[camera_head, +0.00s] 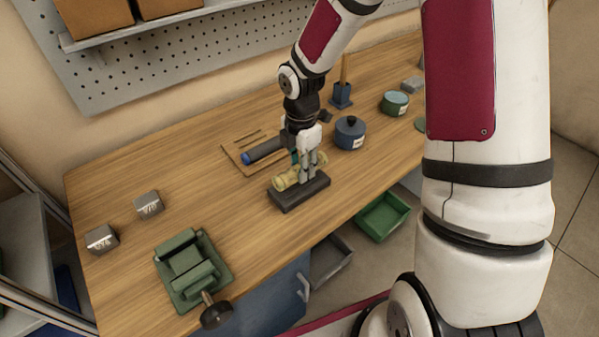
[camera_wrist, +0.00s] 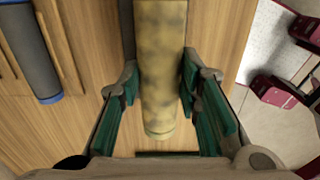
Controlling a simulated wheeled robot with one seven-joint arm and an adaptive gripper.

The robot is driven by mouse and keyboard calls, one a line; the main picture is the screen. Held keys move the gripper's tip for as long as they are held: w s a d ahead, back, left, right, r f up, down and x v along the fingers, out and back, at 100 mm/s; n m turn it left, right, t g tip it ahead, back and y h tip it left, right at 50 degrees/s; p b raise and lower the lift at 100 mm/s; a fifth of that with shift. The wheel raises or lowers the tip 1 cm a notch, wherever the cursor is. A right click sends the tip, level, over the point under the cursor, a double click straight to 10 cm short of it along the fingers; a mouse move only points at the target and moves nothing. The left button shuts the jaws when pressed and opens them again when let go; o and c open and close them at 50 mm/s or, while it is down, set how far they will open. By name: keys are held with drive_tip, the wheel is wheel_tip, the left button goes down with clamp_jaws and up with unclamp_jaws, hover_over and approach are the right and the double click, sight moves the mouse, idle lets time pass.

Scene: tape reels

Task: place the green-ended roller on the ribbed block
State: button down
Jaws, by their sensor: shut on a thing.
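A mottled yellow roller (camera_head: 287,181) is held between the fingers of my gripper (camera_head: 306,172). It also shows in the wrist view (camera_wrist: 161,65), with a green pad on each side of it. Its near end looks pale yellow-green; its far end is out of the wrist view. The dark block (camera_head: 291,201) lies directly below the roller on the bench. I cannot tell whether the roller touches the block, and its ribs are not clear at this size. A grey roller with a blue end (camera_head: 262,150) lies behind, and also shows in the wrist view (camera_wrist: 33,55).
The wooden rack (camera_head: 236,157) is left of my gripper. A blue lidded pot (camera_head: 350,135) and a teal tin (camera_head: 395,103) stand to the right. A green vise (camera_head: 190,265) and two metal blocks (camera_head: 149,204) are left. The bench's front edge is close to the dark block.

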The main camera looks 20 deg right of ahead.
drive_tip(key=shift+w+f, duration=0.15)
drive_tip(key=shift+w, duration=0.3)
drive_tip(key=shift+f, duration=1.65)
drive_tip(key=c, duration=1.2)
unclamp_jaws()
drive_tip(key=shift+f, duration=0.1)
drive_tip(key=shift+o, duration=0.2)
